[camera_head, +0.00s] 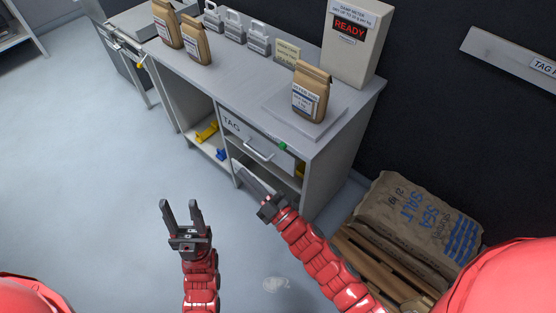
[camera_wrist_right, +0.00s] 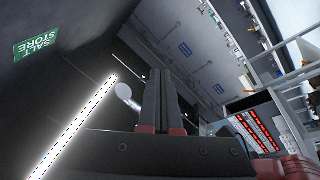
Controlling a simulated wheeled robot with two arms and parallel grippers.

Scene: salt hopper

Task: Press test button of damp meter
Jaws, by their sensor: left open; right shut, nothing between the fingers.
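The damp meter (camera_head: 340,60) is a pale upright box at the back right of the bench, with a label and a red READY display (camera_head: 349,30). A brown paper bag (camera_head: 310,95) stands on the flat grey plate (camera_head: 285,112) in front of it. I cannot make out a test button. My left gripper (camera_head: 181,208) is open and empty over the floor in front of the bench. My right gripper (camera_head: 244,175) is shut and empty, low by the bench front and well apart from the meter. Its closed fingers also show in the right wrist view (camera_wrist_right: 160,85).
The bench (camera_head: 235,85) also holds two more paper bags (camera_head: 195,46), several grey padlock-shaped items (camera_head: 234,24) and a small sign (camera_head: 287,53). Its TAG drawer (camera_head: 259,148) has a handle. A salt sack (camera_head: 419,222) lies at the right. The floor at left is clear.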

